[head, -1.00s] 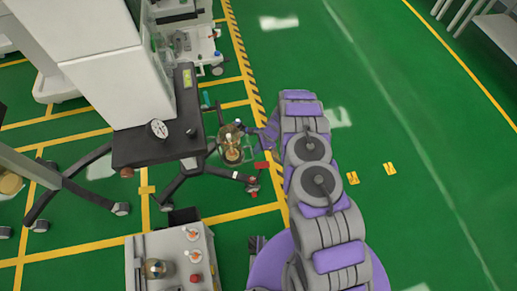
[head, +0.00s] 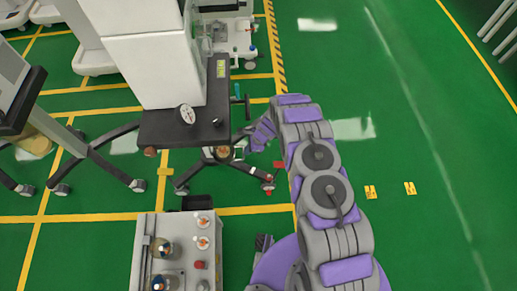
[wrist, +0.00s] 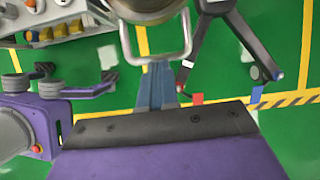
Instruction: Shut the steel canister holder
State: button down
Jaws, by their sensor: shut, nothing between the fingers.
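The steel canister holder (wrist: 188,38) shows in the wrist view as a bright metal loop around the lower side of a round canister (wrist: 150,8), cut off by the top edge. In the head view the canister (head: 222,152) is a small brownish shape just below the front edge of the cart's dark shelf (head: 185,128), mostly hidden. My gripper (wrist: 158,68) is shut and empty, its blue-grey fingers pointing at the loop's lower bar. Whether they touch it I cannot tell. In the head view my gripper (head: 243,150) is beside the cart, partly hidden by my arm.
The cart's dark wheeled legs (head: 195,172) spread over the green floor. A grey unit (head: 178,255) with knobs and canisters stands at the front. Another wheeled stand (head: 85,155) is at left.

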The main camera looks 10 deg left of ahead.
jog(key=shift+s+a, duration=0.25)
jog(key=shift+a, duration=0.45)
jog(key=shift+s+a, duration=0.2)
jog(key=shift+a, duration=0.5)
